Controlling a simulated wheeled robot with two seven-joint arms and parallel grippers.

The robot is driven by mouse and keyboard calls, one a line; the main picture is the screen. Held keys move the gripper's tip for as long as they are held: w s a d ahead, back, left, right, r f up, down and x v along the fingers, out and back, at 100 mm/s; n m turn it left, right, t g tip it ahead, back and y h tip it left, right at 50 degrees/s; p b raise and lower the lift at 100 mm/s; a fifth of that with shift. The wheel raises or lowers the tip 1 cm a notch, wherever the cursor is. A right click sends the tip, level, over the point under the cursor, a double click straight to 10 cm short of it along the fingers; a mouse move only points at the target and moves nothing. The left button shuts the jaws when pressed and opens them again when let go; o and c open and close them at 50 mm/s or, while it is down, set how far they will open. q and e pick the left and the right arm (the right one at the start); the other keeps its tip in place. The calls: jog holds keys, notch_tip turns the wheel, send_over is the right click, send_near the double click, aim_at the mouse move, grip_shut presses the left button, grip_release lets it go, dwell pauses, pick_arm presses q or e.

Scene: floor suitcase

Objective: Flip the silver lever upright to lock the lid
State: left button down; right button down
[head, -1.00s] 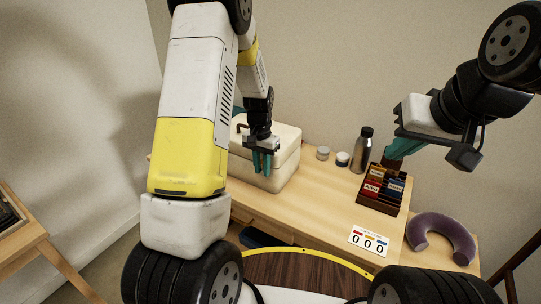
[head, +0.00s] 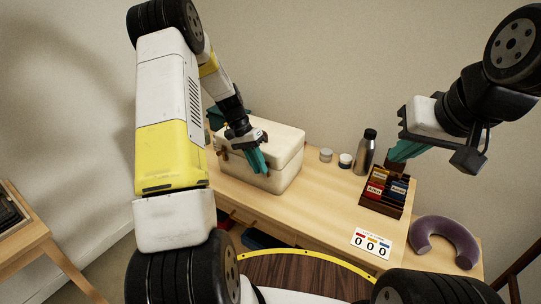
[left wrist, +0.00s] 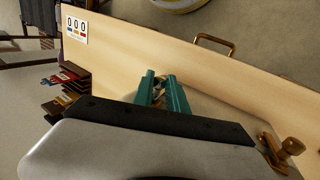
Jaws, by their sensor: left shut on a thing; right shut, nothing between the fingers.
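The cream box (head: 285,147) stands on the wooden table with its lid down. My left gripper (head: 264,170) is at the box's front face, with its teal fingers slanting down to the right. In the left wrist view its fingers (left wrist: 166,92) are closed around a small dull metal piece (left wrist: 158,93), which appears to be the lever; the fingers hide most of it, so its tilt cannot be told. A brass latch (head: 223,154) is on the box's left part and also shows in the left wrist view (left wrist: 277,152). My right gripper (head: 402,152) is shut and empty, above the tray's back edge.
A number card (head: 371,243) and a purple neck pillow (head: 445,242) lie nearer. The table (head: 320,205) is clear before the box.

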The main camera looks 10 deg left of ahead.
pick_arm(q)
jog(key=shift+a+h, duration=0.15)
jog(key=shift+h, duration=0.15)
jog(key=c, duration=1.3)
grip_release()
jog(key=shift+v, duration=3.9)
